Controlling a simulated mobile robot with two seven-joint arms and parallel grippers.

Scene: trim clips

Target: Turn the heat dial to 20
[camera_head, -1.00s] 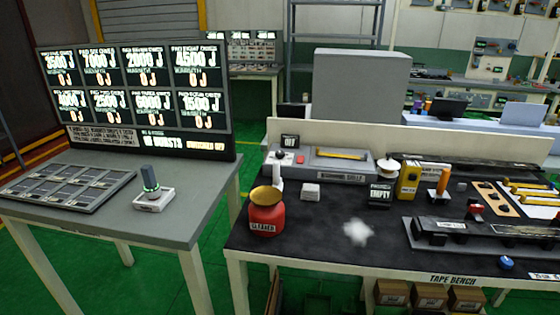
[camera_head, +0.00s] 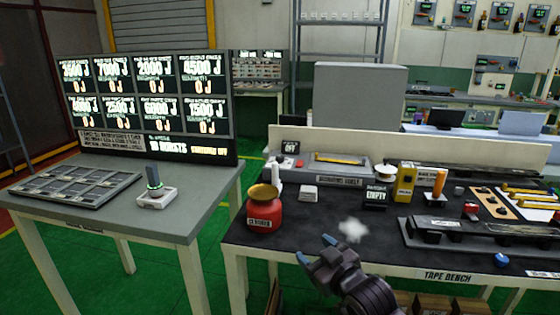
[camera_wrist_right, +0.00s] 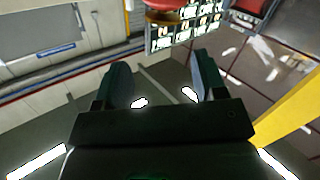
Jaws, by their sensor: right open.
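I cannot make out which part is the heat dial, and no number 20 on a dial is readable. A grey unit (camera_head: 347,170) at the back of the dark bench has a small "OFF" display (camera_head: 290,147) and a small red part at its left end. My right gripper (camera_head: 317,250) is open and empty, in front of the bench's front edge, well short of that unit. In the right wrist view its two fingers (camera_wrist_right: 162,80) are apart with nothing between them. My left gripper is not in view.
A red pot (camera_head: 264,214) stands at the bench's left front, with a white block (camera_head: 309,193) and white fluff (camera_head: 352,230) nearby. A yellow box (camera_head: 405,182) and orange cylinder (camera_head: 439,183) stand further right. A grey table (camera_head: 120,213) with a display board (camera_head: 150,95) is at the left.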

